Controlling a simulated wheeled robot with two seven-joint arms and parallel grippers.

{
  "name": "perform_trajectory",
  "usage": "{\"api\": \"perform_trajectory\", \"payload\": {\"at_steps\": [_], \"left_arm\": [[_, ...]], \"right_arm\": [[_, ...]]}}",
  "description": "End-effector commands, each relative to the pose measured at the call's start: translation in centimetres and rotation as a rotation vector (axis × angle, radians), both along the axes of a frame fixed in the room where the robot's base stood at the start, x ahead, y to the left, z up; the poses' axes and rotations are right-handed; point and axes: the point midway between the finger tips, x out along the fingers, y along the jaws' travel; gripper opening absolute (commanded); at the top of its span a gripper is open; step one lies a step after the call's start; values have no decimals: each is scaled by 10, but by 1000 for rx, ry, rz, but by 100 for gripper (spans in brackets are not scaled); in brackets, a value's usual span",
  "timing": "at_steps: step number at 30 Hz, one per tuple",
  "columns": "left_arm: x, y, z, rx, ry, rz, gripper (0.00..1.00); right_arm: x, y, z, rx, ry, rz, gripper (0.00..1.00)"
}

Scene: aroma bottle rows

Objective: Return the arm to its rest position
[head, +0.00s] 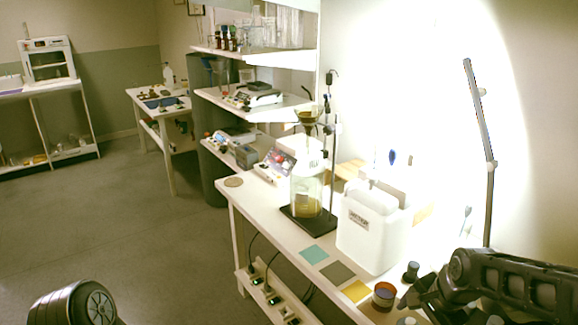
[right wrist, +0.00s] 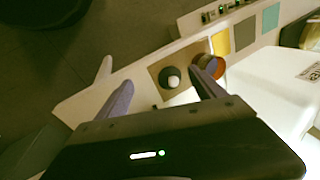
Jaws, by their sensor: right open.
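My right gripper (right wrist: 161,82) is open and empty in the right wrist view, its two fingers spread wide. A dark bottle with a white top (right wrist: 171,78) stands on a brown square mat (right wrist: 157,70) and shows between the fingers, apart from both. In the head view my right gripper (head: 418,299) is at the lower right, over the near end of the white bench (head: 276,225). An orange-rimmed cup (head: 384,295) and a small dark bottle (head: 411,271) are close by it. My left gripper is not in view; only a dark part of mine shows at lower left.
Teal (head: 314,254), grey (head: 338,272) and yellow (head: 356,291) squares lie along the bench's front edge. A white container (head: 370,232) and a stand with a glass vessel (head: 307,194) are behind them. Open floor (head: 130,235) lies to the left.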

Motion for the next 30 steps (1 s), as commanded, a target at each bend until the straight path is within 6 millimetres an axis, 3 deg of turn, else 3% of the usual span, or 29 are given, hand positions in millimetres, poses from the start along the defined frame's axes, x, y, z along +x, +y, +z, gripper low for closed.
{"api": "perform_trajectory", "payload": {"at_steps": [5, 8, 12, 15, 18, 21, 25, 30], "left_arm": [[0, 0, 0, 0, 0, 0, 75], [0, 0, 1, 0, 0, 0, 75], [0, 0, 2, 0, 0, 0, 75], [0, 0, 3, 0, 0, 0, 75], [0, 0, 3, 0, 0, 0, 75], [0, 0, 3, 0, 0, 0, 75], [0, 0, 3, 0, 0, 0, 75], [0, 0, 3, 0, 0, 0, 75]], "right_arm": [[16, 53, -65, -26, -137, 356, 79], [2, 101, -130, -56, -212, 604, 79], [-58, 154, -212, -87, -229, 843, 79], [-113, 180, -253, -60, -174, 924, 79], [-162, 198, -276, -1, -92, 950, 79], [-196, 209, -289, 45, -29, 975, 79], [-214, 216, -297, 71, 5, 992, 79], [-214, 216, -298, 73, 6, 994, 79]]}}
